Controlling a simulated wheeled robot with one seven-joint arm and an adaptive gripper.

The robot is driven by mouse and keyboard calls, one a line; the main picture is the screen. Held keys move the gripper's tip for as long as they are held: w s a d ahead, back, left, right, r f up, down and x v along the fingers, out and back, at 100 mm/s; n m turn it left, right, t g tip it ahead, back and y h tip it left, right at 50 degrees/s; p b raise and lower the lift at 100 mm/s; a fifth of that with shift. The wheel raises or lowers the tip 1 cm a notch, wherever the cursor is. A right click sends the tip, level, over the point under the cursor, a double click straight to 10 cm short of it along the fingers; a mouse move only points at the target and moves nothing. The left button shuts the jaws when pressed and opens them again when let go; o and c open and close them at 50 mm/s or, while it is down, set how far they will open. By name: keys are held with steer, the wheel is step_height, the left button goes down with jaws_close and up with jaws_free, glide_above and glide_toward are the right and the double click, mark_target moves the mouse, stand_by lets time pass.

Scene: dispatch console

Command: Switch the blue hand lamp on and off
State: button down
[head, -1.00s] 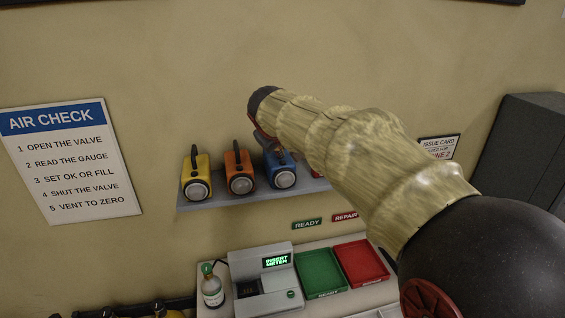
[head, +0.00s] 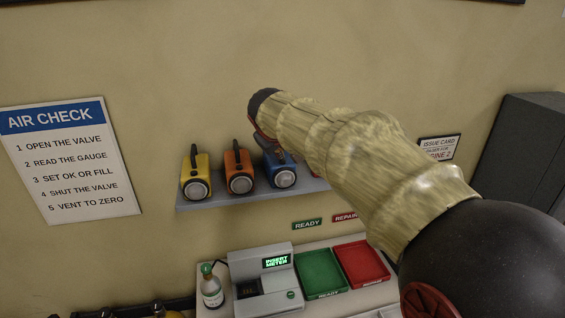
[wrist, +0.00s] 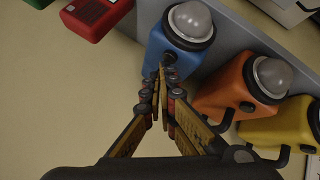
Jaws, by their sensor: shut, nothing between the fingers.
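The blue hand lamp (head: 281,174) stands on the wall shelf, right of the orange lamp, its lens facing out. The lens looks grey and unlit. My arm covers part of its top in the head view. In the wrist view the blue lamp (wrist: 178,40) is at top centre. My gripper (wrist: 163,68) is shut and empty, its fingertips at the lamp's blue body, close to a small dark part on it. I cannot tell whether they touch. In the head view the fingers are mostly hidden by my arm.
An orange lamp (head: 239,170) and a yellow lamp (head: 196,176) stand to the left on the shelf (head: 222,199). A red device (wrist: 96,14) sits on the blue lamp's other side. Below are a meter station (head: 262,282), a green tray (head: 320,270) and a red tray (head: 361,263).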

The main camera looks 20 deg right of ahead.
mark_target(280, 161)
steer(key=shift+f+b, duration=0.45)
steer(key=shift+f, duration=0.05)
stand_by(0.4)
steer(key=shift+r, duration=0.1)
steer(key=shift+r+p, duration=0.6)
steer(key=shift+r, duration=0.15)
steer(key=shift+r+p, duration=1.75)
steer(key=shift+r, duration=0.85)
steer(key=shift+f, duration=0.1)
